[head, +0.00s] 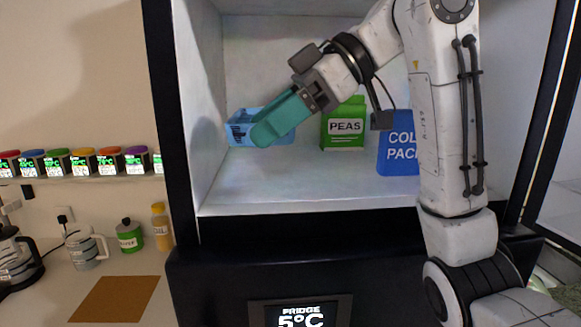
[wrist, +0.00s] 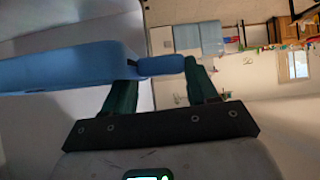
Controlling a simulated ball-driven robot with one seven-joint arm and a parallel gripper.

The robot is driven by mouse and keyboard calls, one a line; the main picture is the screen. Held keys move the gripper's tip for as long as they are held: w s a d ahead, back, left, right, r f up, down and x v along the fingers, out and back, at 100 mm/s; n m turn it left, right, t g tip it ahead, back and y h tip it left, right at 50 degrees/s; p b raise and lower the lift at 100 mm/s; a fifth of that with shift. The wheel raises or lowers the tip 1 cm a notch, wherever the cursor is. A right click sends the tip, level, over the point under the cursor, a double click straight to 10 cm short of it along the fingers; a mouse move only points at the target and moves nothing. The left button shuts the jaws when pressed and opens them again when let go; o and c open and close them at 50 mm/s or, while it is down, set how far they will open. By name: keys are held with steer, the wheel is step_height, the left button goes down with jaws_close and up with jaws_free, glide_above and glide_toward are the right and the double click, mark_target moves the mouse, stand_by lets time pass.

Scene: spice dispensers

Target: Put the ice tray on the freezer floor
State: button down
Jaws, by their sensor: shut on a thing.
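The light blue ice tray (head: 238,130) shows in the head view at the left inside the open freezer, with dark marks on its front, partly hidden behind my gripper. My gripper (head: 268,130), with teal fingers, reaches in from the upper right and points down and left across it. In the wrist view, the fingers of my gripper (wrist: 161,80) are shut on a blue tab of the tray (wrist: 65,68), whose body extends left. The tray is low, near the freezer floor (head: 290,185); I cannot tell whether it touches.
A green peas bag (head: 344,138) stands just right of the tray. A blue cold pack (head: 395,150) stands farther right, partly behind my arm. The freezer's left wall (head: 205,100) is close to the tray. The front of the floor is clear.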

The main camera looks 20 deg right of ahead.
steer(key=w+d+f, duration=0.1)
steer(key=f, duration=0.1)
steer(key=w+d+f+p, duration=0.1)
steer(key=w, duration=0.1)
steer(key=w+d+f+p, duration=0.1)
steer(key=w+d+f, duration=0.1)
steer(key=shift+w+f, duration=0.25)
steer(key=shift+f, duration=0.05)
steer(key=shift+w+d+f+p, duration=0.3)
steer(key=shift+w+f+p, duration=0.1)
steer(key=shift+f, duration=0.25)
steer(key=shift+w+d+f, duration=0.15)
steer(key=shift+f, duration=0.15)
steer(key=shift+f+p, duration=0.8)
steer(key=shift+f, duration=0.7)
steer(key=shift+c, duration=1.6)
jaws_free()
steer(key=b+v, duration=0.2)
steer(key=v, duration=0.5)
steer(key=shift+d+r, duration=0.1)
steer(key=shift+r, duration=0.1)
